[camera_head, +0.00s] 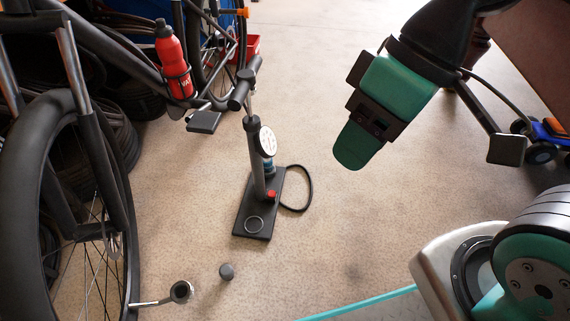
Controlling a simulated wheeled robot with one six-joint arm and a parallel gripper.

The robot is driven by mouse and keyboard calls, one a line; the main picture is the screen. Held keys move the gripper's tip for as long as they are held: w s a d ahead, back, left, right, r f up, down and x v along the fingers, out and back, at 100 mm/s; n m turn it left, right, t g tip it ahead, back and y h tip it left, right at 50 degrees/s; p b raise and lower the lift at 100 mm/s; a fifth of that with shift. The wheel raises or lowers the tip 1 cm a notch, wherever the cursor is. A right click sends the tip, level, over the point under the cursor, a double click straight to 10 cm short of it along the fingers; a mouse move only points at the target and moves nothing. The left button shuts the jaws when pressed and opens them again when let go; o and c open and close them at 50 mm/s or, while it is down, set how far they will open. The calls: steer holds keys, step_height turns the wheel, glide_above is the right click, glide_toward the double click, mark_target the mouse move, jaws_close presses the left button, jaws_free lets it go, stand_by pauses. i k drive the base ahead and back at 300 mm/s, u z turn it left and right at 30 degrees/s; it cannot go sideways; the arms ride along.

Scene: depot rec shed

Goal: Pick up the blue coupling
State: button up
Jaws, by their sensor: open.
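A small blue banded piece (268,165) shows just below the white gauge of the floor pump, beside its dark barrel. It is the only small blue part I see near the pump; I cannot tell for sure that it is the coupling. The black floor pump (257,185) stands upright on its dark base plate (250,224). My gripper (352,158), green and dark, hangs in the air to the right of the pump, apart from it. It is open, with nothing seen in it. Its finger gap is hard to see from this angle.
A bicycle wheel (62,205) and a red bottle (172,62) on a frame are at left. A black hose (309,190) loops beside the pump. A small grey cylinder (227,271) and a dark ring (181,291) are at the front. Floor (330,240) right of the pump is clear.

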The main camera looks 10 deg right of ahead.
mark_target(268, 163)
steer(key=z, duration=0.4)
steer(key=k, duration=0.5)
steer(key=z, duration=0.5)
steer(key=i, duration=1.05)
steer(key=u, duration=0.75)
steer(key=i, duration=0.85)
steer(key=u, duration=0.5)
